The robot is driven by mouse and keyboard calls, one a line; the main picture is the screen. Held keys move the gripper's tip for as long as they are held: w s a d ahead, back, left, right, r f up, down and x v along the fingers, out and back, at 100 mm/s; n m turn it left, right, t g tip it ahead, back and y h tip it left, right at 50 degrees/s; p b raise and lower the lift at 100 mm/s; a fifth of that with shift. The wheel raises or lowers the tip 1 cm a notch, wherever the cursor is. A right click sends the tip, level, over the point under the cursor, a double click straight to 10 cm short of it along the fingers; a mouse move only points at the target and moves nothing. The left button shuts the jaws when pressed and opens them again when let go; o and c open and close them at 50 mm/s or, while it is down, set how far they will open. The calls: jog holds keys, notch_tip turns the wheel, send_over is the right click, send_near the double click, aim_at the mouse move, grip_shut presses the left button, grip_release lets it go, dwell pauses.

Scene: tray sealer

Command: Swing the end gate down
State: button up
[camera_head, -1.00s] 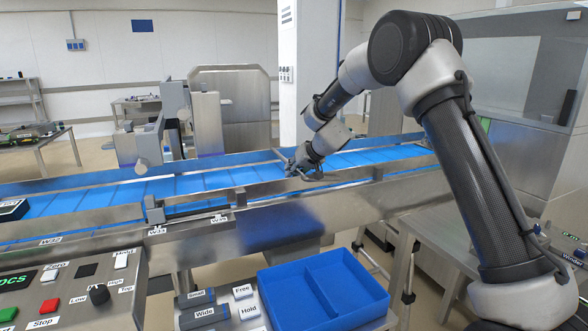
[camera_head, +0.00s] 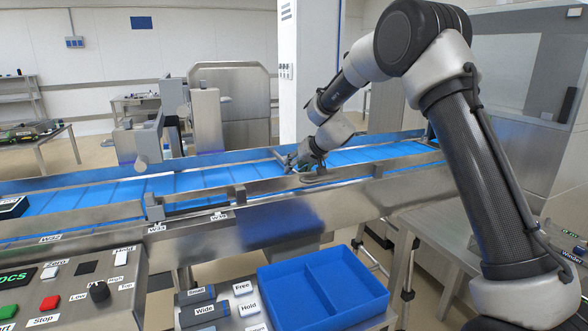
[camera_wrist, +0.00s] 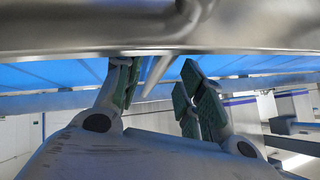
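A thin grey bar (camera_head: 280,157), which looks like the end gate, reaches over the blue belt at the middle of the conveyor and slopes toward the near rail. My gripper (camera_head: 299,164) is beside its near end, low over the belt. In the wrist view my gripper (camera_wrist: 160,86) has its two green-padded fingers apart. A pale bar (camera_wrist: 158,74) shows in the gap between them, and I cannot tell whether either finger touches it. The near end of the gate is partly hidden by my gripper in the head view.
The near steel rail (camera_head: 270,189) runs just in front of my gripper, with a flat metal bracket (camera_head: 322,178) on it. A blue divided tray (camera_head: 322,286) and a control panel (camera_head: 70,290) stand in front. The belt (camera_head: 180,185) to the left is mostly clear.

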jog(key=v, duration=1)
jog(key=shift+r, duration=0.15)
jog(key=shift+s+d, duration=0.15)
jog(key=shift+s, duration=0.15)
jog(key=s+f, duration=0.1)
jog(key=s+f+g, duration=0.1)
jog(key=s, duration=0.1)
jog(key=s+f+g, duration=0.1)
jog(key=f, duration=0.1)
jog(key=shift+s+d+m, duration=0.25)
jog(key=shift+d+m, duration=0.05)
jog(key=shift+m, duration=0.1)
jog(key=s+d+r+h, duration=0.2)
jog(key=s+d, duration=0.5)
jog(key=s, duration=0.6)
jog(key=s+d+r+g+h, duration=0.1)
jog(key=s+d+r, duration=0.2)
jog(key=s+d, duration=0.5)
jog(key=s+d+r+m+h, duration=0.1)
jog(key=s+d, duration=0.7)
jog(key=s, duration=1.1)
jog(key=shift+r+g+h, duration=0.3)
jog(key=shift+r+h, duration=0.5)
jog(key=shift+r, duration=0.25)
